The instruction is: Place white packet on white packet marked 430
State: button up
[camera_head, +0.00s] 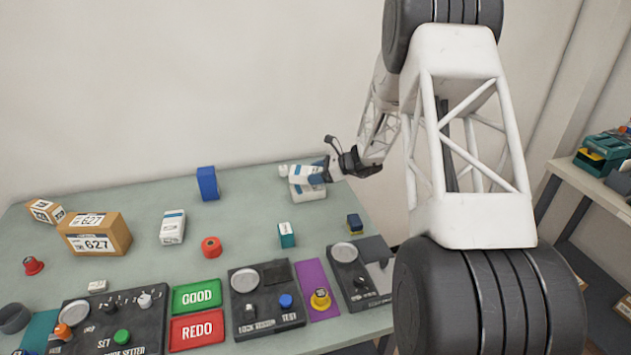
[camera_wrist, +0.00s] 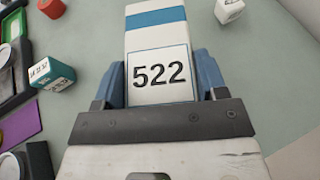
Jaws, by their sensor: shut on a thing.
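A white packet (camera_wrist: 161,65) with a blue stripe and the number 522 is between the blue fingers of my gripper (camera_head: 319,172), which is shut on it. In the head view this packet (camera_head: 304,172) is at the back right of the table; I cannot tell whether it touches the tabletop. Another white packet (camera_head: 172,227) with a blue band lies on the table left of centre, well apart from my gripper. Its marking is too small to read, and I see no readable 430.
A small white cube (camera_wrist: 229,10) and a teal cube (camera_head: 286,235) are near the held packet. A blue block (camera_head: 208,183), red round piece (camera_head: 211,247) and brown 627 box (camera_head: 95,233) surround the other packet. Control panels (camera_head: 265,300) line the front.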

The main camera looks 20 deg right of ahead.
jog(key=shift+w, duration=0.1)
jog(key=shift+w, duration=0.3)
jog(key=shift+f, duration=1.8)
jog(key=shift+f, duration=0.15)
jog(key=o, duration=1)
jog(key=shift+d+r, duration=0.25)
jog(key=v, duration=1.1)
jog(key=shift+s+d+r, duration=0.1)
jog(key=shift+d+r, duration=0.1)
